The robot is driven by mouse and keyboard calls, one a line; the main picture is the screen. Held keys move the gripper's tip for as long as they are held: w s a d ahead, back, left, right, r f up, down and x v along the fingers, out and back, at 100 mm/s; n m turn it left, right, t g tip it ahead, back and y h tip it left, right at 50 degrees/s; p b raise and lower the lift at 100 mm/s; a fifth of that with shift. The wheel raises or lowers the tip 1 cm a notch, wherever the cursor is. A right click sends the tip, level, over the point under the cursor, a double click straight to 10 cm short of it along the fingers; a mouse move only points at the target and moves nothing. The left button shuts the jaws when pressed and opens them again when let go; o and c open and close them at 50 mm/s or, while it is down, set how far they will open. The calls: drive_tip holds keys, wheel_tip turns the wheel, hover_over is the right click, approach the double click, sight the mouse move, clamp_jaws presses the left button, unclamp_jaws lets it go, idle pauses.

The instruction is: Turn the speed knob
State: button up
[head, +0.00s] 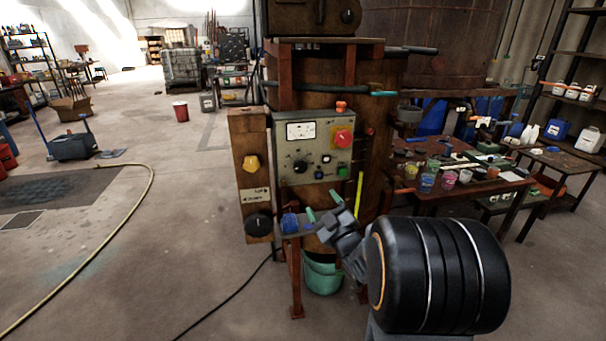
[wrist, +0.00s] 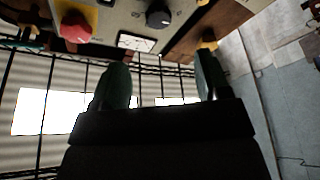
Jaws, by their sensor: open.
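A grey control panel (head: 313,150) on the vat stand carries a black knob with a scale around it (head: 300,166), likely the speed knob. The black knob also shows at the top of the wrist view (wrist: 158,14), beyond my fingertips. My gripper (head: 323,206) is below the panel, with its teal fingers pointing up and left. In the wrist view the fingers (wrist: 160,78) are spread with nothing between them. My gripper is apart from the knob.
The panel also has a meter (head: 301,131), a red button on yellow (head: 342,138) and a green button (head: 342,170). The brown board left of it holds a yellow knob (head: 250,162) and another black knob (head: 258,223). A cluttered table (head: 470,192) stands right.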

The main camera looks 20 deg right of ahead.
sight(302, 169)
drive_tip(key=shift+t, duration=0.3)
drive_tip(key=p+x, duration=0.3)
drive_tip(key=x, duration=1)
drive_tip(key=shift+w+r, duration=0.2)
drive_tip(key=c, duration=0.9)
drive_tip(key=shift+c, duration=0.2)
